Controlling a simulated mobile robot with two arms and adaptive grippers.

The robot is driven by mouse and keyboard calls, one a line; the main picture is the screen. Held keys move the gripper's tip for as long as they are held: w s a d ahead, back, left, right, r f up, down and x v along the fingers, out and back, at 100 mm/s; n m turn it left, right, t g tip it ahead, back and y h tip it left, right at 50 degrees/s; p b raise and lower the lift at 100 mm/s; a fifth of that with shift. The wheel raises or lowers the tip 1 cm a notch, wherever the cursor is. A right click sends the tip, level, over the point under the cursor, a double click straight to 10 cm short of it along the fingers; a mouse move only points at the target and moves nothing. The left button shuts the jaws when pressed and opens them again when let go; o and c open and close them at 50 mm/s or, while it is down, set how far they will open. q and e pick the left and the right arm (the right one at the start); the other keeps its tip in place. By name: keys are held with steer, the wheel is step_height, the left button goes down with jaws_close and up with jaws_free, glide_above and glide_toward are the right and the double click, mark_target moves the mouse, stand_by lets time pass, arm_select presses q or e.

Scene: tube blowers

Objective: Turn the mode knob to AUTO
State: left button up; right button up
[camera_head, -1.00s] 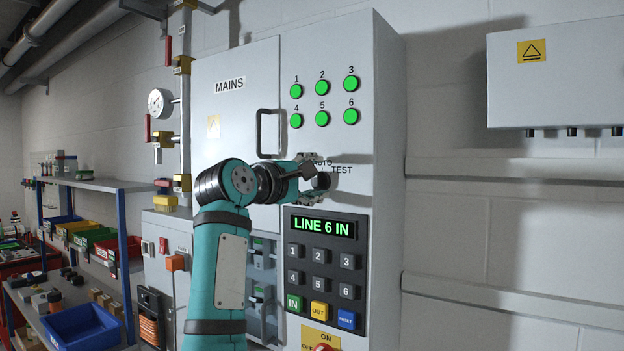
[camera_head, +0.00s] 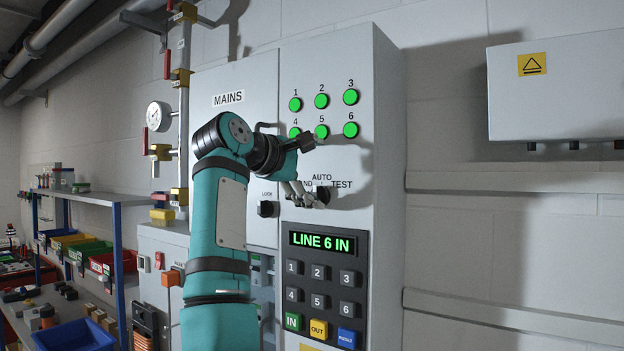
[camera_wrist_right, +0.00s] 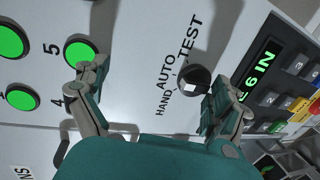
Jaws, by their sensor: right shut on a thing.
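The mode knob (camera_head: 323,195) is a small dark knob on the grey cabinet, below the word AUTO and left of TEST. In the right wrist view the knob (camera_wrist_right: 194,80) lies between my fingers, close beside the right-hand one. My right gripper (camera_head: 308,168) is at the knob, tilted, one finger above it and one beside it. It also shows in the wrist view (camera_wrist_right: 152,82). It is shut on the knob, though its fingers look spread. The HAND label is partly covered in the head view. My left gripper is not in view.
Green round lamps (camera_head: 321,101) sit above the knob. A keypad (camera_head: 320,285) with a display reading LINE 6 IN is below it. The door handle (camera_head: 262,128) and a LOCK knob (camera_head: 268,209) are to the left. A wall box (camera_head: 560,90) hangs at right.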

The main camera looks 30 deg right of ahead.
steer(key=shift+s+r, duration=0.25)
steer(key=shift+r, duration=0.3)
steer(key=shift+s+a, duration=0.2)
steer(key=shift+a, duration=0.1)
steer(key=shift+c, duration=0.5)
steer(key=shift+s+a+f, duration=0.1)
steer(key=shift+a+f, duration=0.15)
steer(key=shift+a, duration=0.15)
steer(key=shift+c, duration=1.3)
steer(key=shift+s+a, duration=0.1)
steer(key=shift+a, duration=0.2)
steer(key=shift+c, duration=0.3)
steer(key=s+f+b+v, duration=0.1)
steer(key=f+b+v, duration=0.1)
steer(key=v, duration=1.6)
steer(key=shift+s+f, duration=0.3)
steer(key=shift+f, duration=0.35)
